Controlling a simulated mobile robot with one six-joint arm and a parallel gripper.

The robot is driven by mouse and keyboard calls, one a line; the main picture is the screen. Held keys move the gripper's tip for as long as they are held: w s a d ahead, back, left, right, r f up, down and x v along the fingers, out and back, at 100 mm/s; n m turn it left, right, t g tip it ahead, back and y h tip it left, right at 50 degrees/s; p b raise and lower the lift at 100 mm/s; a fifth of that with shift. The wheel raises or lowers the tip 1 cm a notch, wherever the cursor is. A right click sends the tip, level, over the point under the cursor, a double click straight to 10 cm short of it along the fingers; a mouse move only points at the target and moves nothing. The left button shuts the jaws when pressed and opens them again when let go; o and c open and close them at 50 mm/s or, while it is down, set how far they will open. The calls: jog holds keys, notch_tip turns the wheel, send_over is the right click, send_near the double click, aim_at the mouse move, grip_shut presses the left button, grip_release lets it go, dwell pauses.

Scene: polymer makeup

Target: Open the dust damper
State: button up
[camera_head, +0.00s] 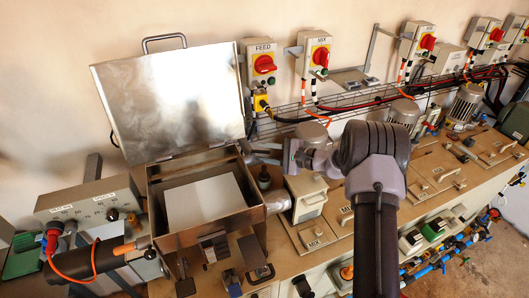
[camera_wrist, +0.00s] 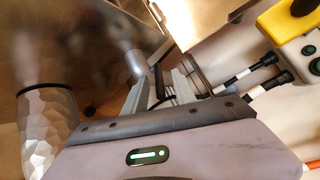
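My gripper (camera_head: 258,153) is at the right side of an open metal box (camera_head: 207,232), just beyond its rim. In the wrist view its two grey fingers (camera_wrist: 158,84) are apart, so it is open. A grey round pipe piece (camera_wrist: 135,62) and a thin dark bar (camera_wrist: 157,78) show close to and between the fingertips; I cannot tell whether they touch. A dark upright fitting (camera_head: 264,178) stands just below the gripper, above a silver faceted duct (camera_head: 278,202). That duct also shows in the wrist view (camera_wrist: 48,125). I cannot tell for sure which part is the dust damper.
The box's raised lid (camera_head: 170,98) stands left of the gripper. Wall switch boxes marked FEED (camera_head: 263,64) and MIX (camera_head: 314,55) hang behind it, with cables below. A yellow switch box (camera_wrist: 290,22) is near the wrist.

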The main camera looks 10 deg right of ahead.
grip_shut()
dwell(0.3)
jog(key=shift+s+a+f+m+t+h+b, duration=0.1)
jog(key=shift+s+a+m+t+h+b, duration=0.3)
jog(key=shift+m+t+h+b, duration=0.9)
jog(key=shift+s+a+r+m+t+h+b, duration=0.1)
jog(key=shift+s+a+m+t+h+b, duration=0.45)
jog(key=shift+m+h+b, duration=1.25)
jog(key=shift+s+a+f+m+t+h+b, duration=0.1)
jog(key=shift+s+m+t+h+b, duration=0.25)
jog(key=shift+m+t+h+b, duration=1.25)
jog(key=shift+n+g+h+b, duration=0.3)
jog(key=shift+g+b, duration=0.15)
jog(key=shift+b, duration=0.3)
grip_release()
